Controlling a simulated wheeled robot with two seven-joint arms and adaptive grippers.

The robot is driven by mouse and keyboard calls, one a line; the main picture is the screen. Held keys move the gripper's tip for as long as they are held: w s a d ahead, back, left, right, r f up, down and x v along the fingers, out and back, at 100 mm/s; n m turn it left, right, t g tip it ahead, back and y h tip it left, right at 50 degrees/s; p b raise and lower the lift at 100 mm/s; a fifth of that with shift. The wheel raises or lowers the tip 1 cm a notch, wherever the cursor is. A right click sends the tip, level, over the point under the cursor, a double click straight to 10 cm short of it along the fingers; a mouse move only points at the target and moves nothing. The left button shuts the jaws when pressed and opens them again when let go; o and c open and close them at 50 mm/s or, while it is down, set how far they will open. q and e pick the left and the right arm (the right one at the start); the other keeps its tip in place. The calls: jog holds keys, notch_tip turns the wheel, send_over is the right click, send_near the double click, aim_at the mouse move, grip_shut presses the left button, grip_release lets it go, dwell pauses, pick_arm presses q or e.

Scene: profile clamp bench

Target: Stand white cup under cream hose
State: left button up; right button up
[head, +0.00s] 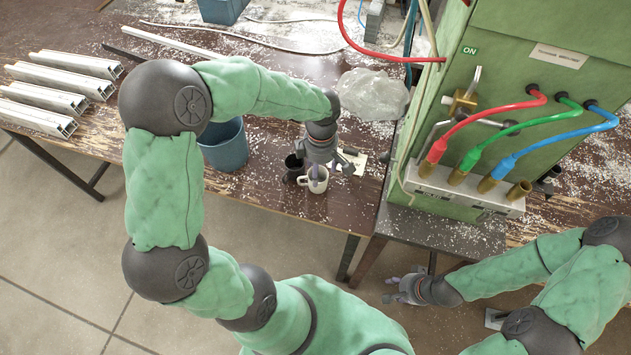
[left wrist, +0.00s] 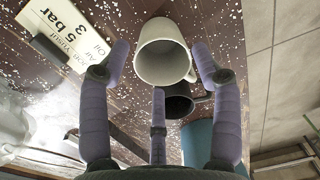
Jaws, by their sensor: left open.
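The white cup (head: 317,186) stands upright near the front edge of the bench, close to a dark cup (head: 293,167). My left gripper (head: 318,168) is directly over the white cup, pointing down. In the left wrist view the white cup (left wrist: 163,62) lies between the spread fingers of my open left gripper (left wrist: 160,58), not clasped. The cream hose (head: 429,25) runs down by the left side of the green cabinet; its lower end is hard to make out. My right gripper (head: 404,290) is low in front of the bench, away from the cup; its finger state is unclear.
The green cabinet (head: 520,85) has red, green and blue hoses ending at brass nozzles. A blue bin (head: 224,147) stands left of the cups. A printed card (left wrist: 66,32) lies near the white cup. Metal profiles (head: 60,78) lie at far left; a translucent lump (head: 374,94) lies behind.

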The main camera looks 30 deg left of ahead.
aim_at(319, 180)
pick_arm(q)
jog(key=shift+s+f+b, duration=0.1)
jog(key=shift+f+b, duration=0.65)
jog(key=shift+f, duration=2.3)
jog(key=c, duration=1)
jog(key=shift+c, duration=0.2)
jog(key=shift+r, duration=0.15)
